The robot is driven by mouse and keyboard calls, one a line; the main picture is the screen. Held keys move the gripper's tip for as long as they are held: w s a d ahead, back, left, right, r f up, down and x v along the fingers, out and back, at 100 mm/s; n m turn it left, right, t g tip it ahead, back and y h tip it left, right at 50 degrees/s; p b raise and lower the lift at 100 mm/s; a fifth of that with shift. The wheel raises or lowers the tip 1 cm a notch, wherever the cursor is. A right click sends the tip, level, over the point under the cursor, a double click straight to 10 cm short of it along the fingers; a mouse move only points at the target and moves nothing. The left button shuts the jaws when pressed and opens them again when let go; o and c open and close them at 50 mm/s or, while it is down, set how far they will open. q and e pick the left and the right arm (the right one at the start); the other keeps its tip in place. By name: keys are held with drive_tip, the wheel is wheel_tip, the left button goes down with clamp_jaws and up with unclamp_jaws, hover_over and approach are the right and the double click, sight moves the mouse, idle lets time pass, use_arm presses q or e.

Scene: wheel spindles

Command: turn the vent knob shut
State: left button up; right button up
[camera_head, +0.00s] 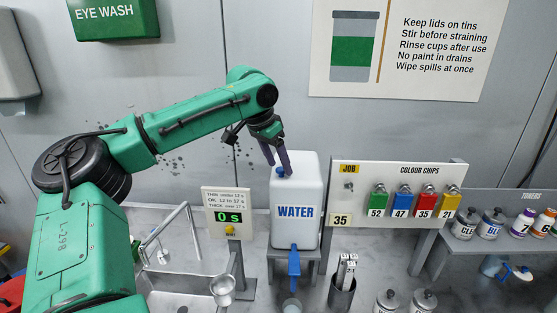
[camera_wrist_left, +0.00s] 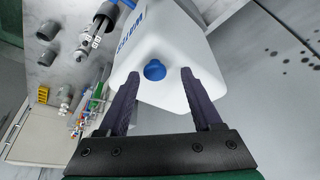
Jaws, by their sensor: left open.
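The vent knob (camera_head: 281,171) is a small blue cap on top of the white water container (camera_head: 309,180), which stands on a grey stand. My left gripper (camera_head: 277,168) is above the container's top, with its dark fingers pointing down at the knob. In the left wrist view the blue knob (camera_wrist_left: 154,70) shows between and beyond the open fingertips (camera_wrist_left: 158,75), with space on both sides. I cannot tell from the knob's look whether it is open or shut. My right gripper is not in view.
A blue tap (camera_head: 294,262) sticks out at the container's front, above a cup (camera_head: 292,306). A timer (camera_head: 228,213) stands left of it. The colour chip board (camera_head: 397,200) stands close on the right. The wall is behind.

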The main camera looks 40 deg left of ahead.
use_arm(q)
drive_tip(key=shift+d+f, duration=0.1)
drive_tip(key=shift+s+d+r, duration=0.2)
drive_tip(key=shift+s+d, duration=0.05)
drive_tip(key=shift+s, duration=0.1)
drive_tip(key=c, duration=0.3)
drive_tip(key=shift+a, duration=0.1)
clamp_jaws()
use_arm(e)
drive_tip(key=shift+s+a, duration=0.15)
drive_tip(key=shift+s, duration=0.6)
